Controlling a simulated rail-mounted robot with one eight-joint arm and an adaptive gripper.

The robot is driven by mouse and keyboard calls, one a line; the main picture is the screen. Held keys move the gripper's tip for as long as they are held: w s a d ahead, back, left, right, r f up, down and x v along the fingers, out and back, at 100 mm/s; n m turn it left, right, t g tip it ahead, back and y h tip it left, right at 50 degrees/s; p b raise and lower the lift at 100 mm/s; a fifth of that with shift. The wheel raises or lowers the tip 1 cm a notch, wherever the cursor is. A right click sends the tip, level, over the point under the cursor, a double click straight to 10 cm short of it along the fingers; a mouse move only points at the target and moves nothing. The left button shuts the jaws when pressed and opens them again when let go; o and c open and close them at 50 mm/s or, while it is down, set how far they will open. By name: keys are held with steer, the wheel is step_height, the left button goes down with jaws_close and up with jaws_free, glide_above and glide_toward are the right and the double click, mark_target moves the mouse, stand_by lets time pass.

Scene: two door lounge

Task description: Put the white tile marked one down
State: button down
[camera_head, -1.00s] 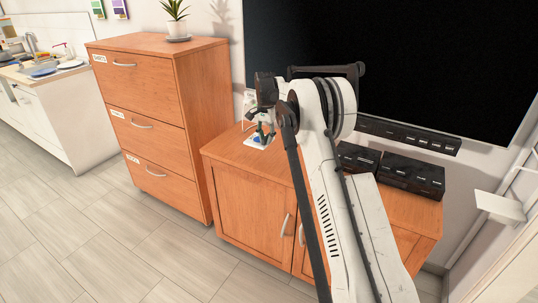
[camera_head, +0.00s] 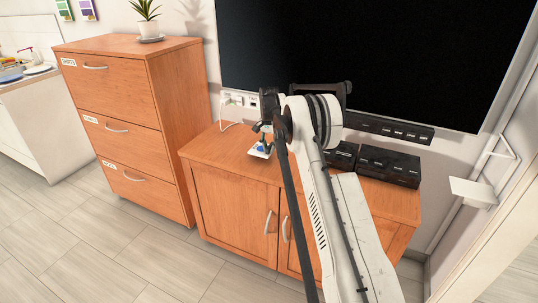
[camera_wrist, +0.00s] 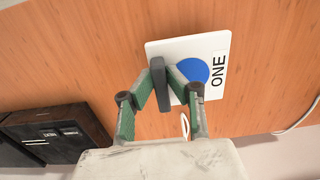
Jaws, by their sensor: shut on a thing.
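The white tile (camera_wrist: 172,50) has a blue round shape and a label reading ONE in the wrist view. In the head view, the tile (camera_head: 259,153) shows small at the left part of the low wooden cabinet's top (camera_head: 213,148). My gripper (camera_wrist: 173,82) is shut on the tile, its green-and-grey fingers at the tile's near side, by the blue shape. The fingers hide part of the tile. I cannot tell whether the tile touches the cabinet top or hangs just above it. In the head view my gripper (camera_head: 265,138) is partly hidden by my arm.
Black boxes (camera_head: 388,166) stand on the cabinet's right part; one shows in the wrist view (camera_wrist: 60,132). A socket strip with a white cable (camera_head: 232,101) is on the wall behind. A tall drawer cabinet (camera_head: 125,88) stands left. Bare top lies around the tile.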

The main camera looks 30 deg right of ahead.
mark_target(269, 154)
steer(key=shift+f, duration=1.65)
steer(key=shift+f, duration=0.15)
steer(key=c, duration=1.7)
jaws_free()
steer(key=shift+c, duration=0.2)
